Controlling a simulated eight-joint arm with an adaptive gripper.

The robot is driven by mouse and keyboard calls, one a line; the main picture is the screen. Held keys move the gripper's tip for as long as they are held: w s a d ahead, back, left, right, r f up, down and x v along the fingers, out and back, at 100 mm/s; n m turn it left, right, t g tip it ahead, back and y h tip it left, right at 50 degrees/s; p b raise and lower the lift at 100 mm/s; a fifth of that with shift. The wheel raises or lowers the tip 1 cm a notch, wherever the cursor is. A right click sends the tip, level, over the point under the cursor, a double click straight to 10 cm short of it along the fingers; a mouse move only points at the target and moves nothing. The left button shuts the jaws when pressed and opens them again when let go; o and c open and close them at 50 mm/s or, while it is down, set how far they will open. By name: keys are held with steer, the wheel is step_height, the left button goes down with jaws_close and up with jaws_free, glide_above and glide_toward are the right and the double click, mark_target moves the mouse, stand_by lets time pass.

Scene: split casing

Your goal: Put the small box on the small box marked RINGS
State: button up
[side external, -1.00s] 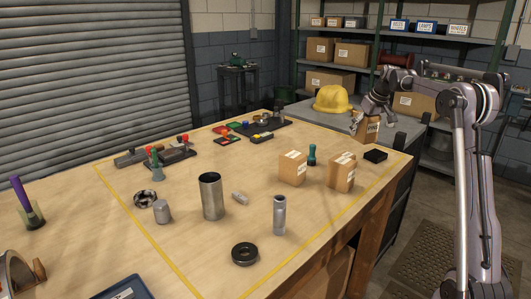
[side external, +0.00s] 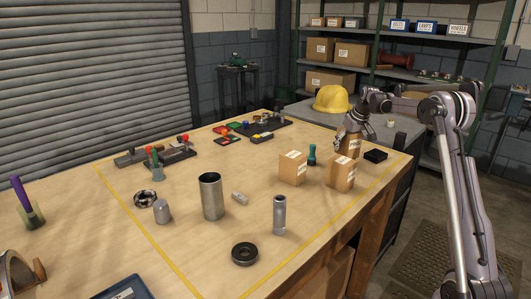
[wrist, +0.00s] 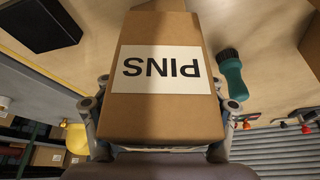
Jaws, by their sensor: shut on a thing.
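My gripper (wrist: 158,118) is shut on a small brown cardboard box (wrist: 165,105), whose white label reads PINS, upside down in the wrist view. In the side external view the held box (side external: 349,145) hangs from my gripper (side external: 353,128), just behind and above the right-hand table box. Two similar small boxes stand on the table: a left one (side external: 292,170) and a right one (side external: 341,174). Their labels are too small to read, so I cannot tell which is marked RINGS. Part of a box (wrist: 311,45) shows at the wrist view's right edge.
A metal cylinder (side external: 211,196), a smaller tube (side external: 279,215) and a black ring (side external: 244,254) stand left and in front. A yellow helmet (side external: 331,99) sits behind.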

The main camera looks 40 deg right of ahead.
steer(key=shift+f, duration=0.1)
steer(key=o, duration=1.5)
steer(key=shift+c, duration=0.2)
steer(key=v, duration=1.2)
steer(key=s+a+n+t, duration=0.1)
steer(key=s+a+n, duration=0.15)
steer(key=a, duration=2.35)
steer(key=s+a+f+n+t+y, duration=0.1)
steer(key=s+a+f, duration=0.3)
steer(key=s+a, duration=0.2)
steer(key=s+a+f+n+t, duration=0.1)
steer(key=s+a+f, duration=0.4)
steer(key=a, duration=0.5)
steer(key=shift+s+a+f+y, duration=0.25)
steer(key=shift+s+y, duration=0.15)
steer(key=shift+s, duration=0.5)
